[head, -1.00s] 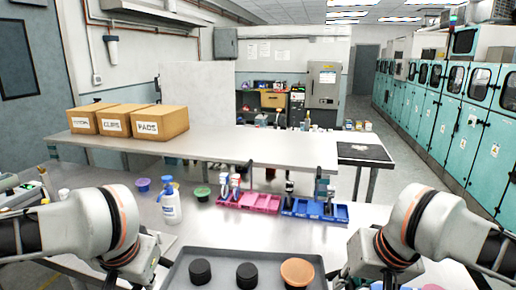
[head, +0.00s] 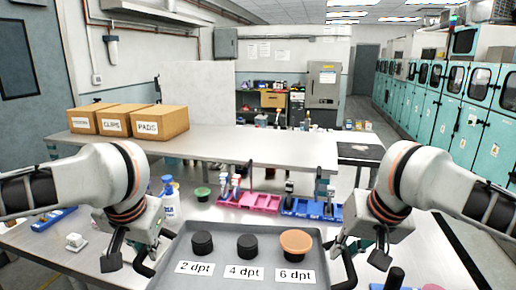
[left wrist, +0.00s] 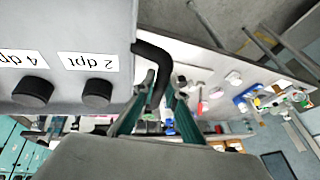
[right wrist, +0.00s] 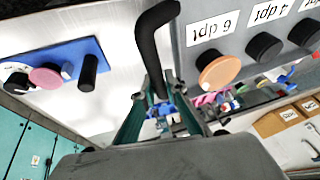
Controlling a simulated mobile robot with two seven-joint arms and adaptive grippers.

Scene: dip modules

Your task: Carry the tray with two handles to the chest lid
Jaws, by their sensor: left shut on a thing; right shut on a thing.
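The grey tray (head: 250,279) is at the bottom middle of the head view, roughly level. It carries two black knobs or caps (head: 202,243) (head: 247,246) and an orange one (head: 296,242), with labels "2 dpt", "4 dpt" and "6 dpt" in front of them. My left gripper (left wrist: 157,100) is shut on the tray's black left handle (left wrist: 154,60). My right gripper (right wrist: 158,98) is shut on the black right handle (right wrist: 152,40). The tray appears held above the steel table. I cannot make out a chest lid in these views.
A second table behind bears cardboard boxes (head: 160,122). A blue board (right wrist: 50,60) lies right of the tray.

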